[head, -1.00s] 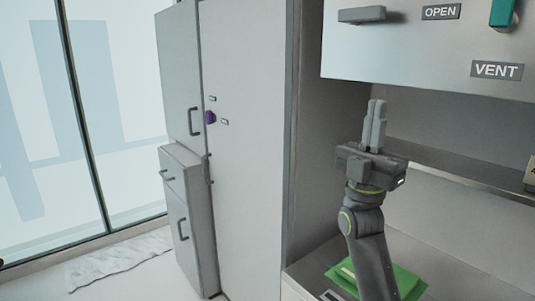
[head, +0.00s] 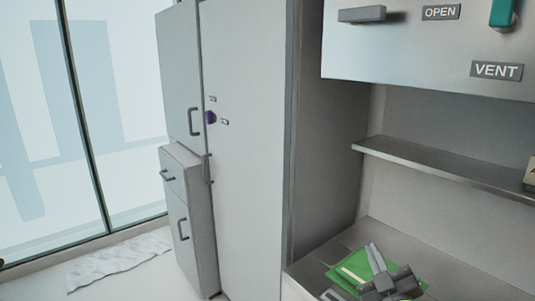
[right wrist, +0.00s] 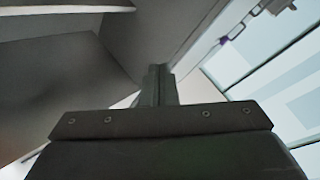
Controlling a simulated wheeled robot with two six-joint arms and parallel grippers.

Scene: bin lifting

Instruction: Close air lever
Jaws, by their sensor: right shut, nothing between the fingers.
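A grey horizontal lever (head: 362,14) sits on the upper panel (head: 420,55), left of a label (head: 441,12) reading OPEN. A green handle (head: 503,13) hangs at the top right, above a label (head: 497,70) reading VENT. No label reading "air" can be read, so I cannot tell which is the air lever. My right gripper (head: 374,253) is low at the bottom of the head view, well below the panel. It is shut and empty. Its closed fingers (right wrist: 158,85) show in the right wrist view. My left gripper is out of view.
A green object (head: 350,275) lies on the counter by my right gripper. A metal shelf (head: 440,167) juts out above it. A tall cabinet (head: 245,160) with a purple knob (head: 211,118) stands left. A glass wall (head: 120,90) is far left.

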